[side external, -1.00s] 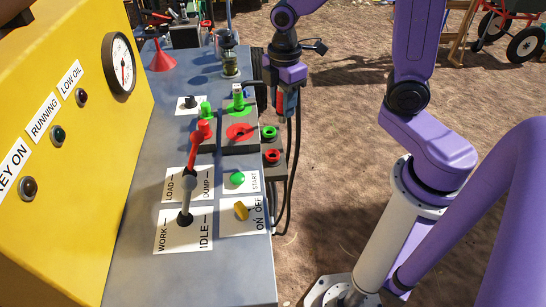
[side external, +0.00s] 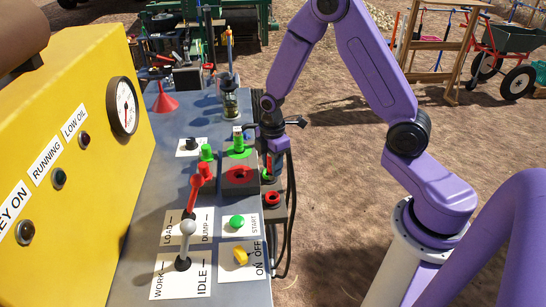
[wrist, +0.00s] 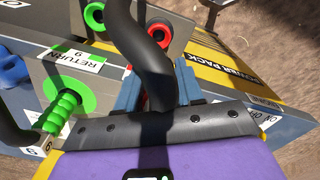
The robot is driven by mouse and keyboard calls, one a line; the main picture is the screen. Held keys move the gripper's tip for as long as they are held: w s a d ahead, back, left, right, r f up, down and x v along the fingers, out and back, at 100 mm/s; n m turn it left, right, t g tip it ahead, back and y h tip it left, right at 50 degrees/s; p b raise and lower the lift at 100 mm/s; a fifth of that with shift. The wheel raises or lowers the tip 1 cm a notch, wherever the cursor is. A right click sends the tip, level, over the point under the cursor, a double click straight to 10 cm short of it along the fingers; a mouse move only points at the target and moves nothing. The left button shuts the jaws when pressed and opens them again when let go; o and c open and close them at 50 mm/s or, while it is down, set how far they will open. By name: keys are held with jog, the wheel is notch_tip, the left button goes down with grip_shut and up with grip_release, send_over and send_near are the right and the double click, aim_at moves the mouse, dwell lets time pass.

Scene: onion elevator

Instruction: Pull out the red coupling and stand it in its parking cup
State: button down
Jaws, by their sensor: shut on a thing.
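My gripper (side external: 272,165) is shut on the red coupling, just right of the grey socket block (side external: 240,183). The coupling is almost wholly hidden by the fingers and the thick black hose (wrist: 150,45); only slivers of red show. The red socket disc (side external: 239,174) on the block is empty, with a dark hole. The red-ringed parking cup (side external: 271,198) sits on a bracket beside the console, in front of my gripper in the side view. It also shows beyond the fingers in the wrist view (wrist: 157,29). I cannot tell whether the coupling touches a cup.
The green coupling (wrist: 62,115) stands in its green disc beside my gripper. A green-ringed cup (wrist: 94,15) is next to the red one. A red lever (side external: 198,184), a grey-knobbed lever (side external: 187,228) and a green start button (side external: 237,222) stand on the console.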

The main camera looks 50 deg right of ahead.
aim_at(272, 180)
jog(key=shift+w+d+f, duration=0.1)
jog(key=shift+d+f, duration=0.05)
jog(key=shift+f, duration=3.25)
jog(key=shift+f, duration=1.7)
dwell(0.7)
jog(key=shift+c, duration=1.3)
grip_release()
jog(key=shift+r, duration=0.1)
